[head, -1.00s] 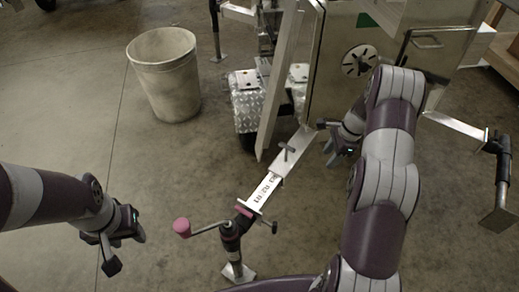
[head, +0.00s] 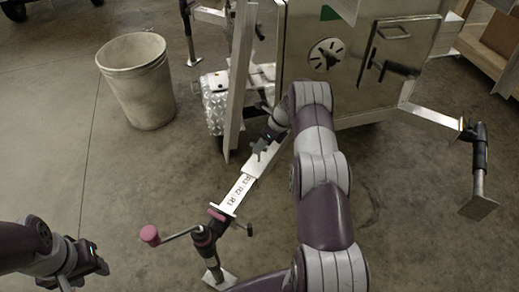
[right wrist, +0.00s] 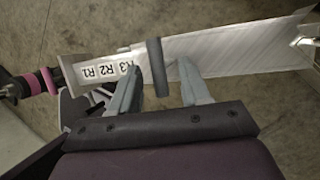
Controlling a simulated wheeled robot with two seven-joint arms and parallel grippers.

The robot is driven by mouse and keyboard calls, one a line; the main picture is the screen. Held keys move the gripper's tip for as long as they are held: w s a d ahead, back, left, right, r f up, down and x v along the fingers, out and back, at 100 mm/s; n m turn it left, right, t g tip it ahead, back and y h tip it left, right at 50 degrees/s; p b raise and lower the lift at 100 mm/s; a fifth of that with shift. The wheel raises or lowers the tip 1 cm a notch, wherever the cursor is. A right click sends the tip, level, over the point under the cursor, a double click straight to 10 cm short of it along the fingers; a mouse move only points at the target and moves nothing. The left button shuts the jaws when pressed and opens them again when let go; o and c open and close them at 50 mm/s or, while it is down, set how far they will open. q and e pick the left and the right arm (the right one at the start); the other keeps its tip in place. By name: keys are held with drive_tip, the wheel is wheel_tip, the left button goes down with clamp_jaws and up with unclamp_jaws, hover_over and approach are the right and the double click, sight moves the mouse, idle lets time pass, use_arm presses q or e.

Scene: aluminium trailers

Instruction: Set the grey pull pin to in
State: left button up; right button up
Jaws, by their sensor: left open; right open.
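The grey pull pin (right wrist: 156,66) shows in the right wrist view as a dark grey bar standing across the silver drawbar (right wrist: 225,65). My right gripper (right wrist: 161,82) is open, with one finger on each side of the pin and gaps between. In the head view my right gripper (head: 266,138) is over the drawbar (head: 240,190), beside the pin, which is largely hidden there. Labels R1, R2 and R3 show on the bar's inner section; one finger partly covers R3. My left gripper (head: 82,268) is open and empty at the lower left, away from the trailer.
A jack with a pink-knobbed crank (head: 150,235) stands at the bar's near end. The trailer's metal box (head: 350,100) is behind my right arm. A worn bin (head: 138,85) stands at the left. Floor between the bin and jack is clear.

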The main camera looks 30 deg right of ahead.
drive_tip(key=shift+x, duration=1.15)
clamp_jaws()
wheel_tip(320, 180, down, 4)
drive_tip(key=b, duration=0.3)
drive_tip(key=shift+r, duration=0.15)
unclamp_jaws()
